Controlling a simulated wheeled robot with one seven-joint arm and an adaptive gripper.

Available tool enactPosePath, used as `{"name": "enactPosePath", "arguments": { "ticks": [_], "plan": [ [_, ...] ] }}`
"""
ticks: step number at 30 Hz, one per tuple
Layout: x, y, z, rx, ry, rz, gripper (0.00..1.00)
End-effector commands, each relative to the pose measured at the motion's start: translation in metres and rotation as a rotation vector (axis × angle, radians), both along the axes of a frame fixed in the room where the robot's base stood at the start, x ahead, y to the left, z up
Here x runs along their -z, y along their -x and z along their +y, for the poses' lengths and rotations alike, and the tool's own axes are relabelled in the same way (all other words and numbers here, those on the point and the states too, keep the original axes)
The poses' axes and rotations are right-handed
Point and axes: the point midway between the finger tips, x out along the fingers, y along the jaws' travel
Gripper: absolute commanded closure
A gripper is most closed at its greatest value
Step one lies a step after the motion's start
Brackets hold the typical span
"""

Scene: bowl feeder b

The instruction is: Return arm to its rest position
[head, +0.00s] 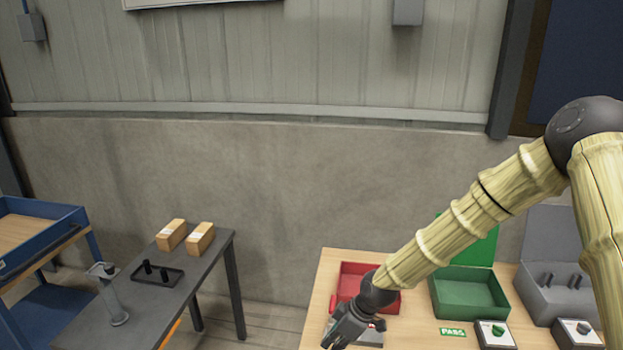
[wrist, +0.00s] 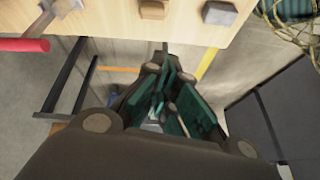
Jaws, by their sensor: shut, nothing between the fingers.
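My arm (head: 480,208), with pale bamboo-like links and dark joints, reaches from the right side of the head view down to the left. My gripper (head: 338,338) is at its lower end, low in the view, in front of the red box (head: 352,274) on the wooden table (head: 328,268). My gripper is shut and holds nothing. In the wrist view its dark fingers with teal pads (wrist: 165,90) point toward the table's edge (wrist: 130,35). The lower part of the gripper is cut off by the frame edge in the head view.
A green box (head: 470,293), a grey box (head: 560,300) and small button units (head: 495,335) stand right of my gripper. A dark table (head: 205,262) with two cartons (head: 200,238) and a black tray (head: 157,275) is at left, beside a blue cart (head: 75,213). A gap separates the tables.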

Motion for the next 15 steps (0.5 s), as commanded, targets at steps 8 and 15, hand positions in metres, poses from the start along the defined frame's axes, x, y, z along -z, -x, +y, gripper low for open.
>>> {"name": "enactPosePath", "arguments": {
  "ticks": [8,15],
  "plan": [
    [0.07,0.071,-0.01,0.22,0.015,0.138,1.0],
    [0.146,0.179,-0.046,0.579,0.091,0.293,1.0]
  ]
}}
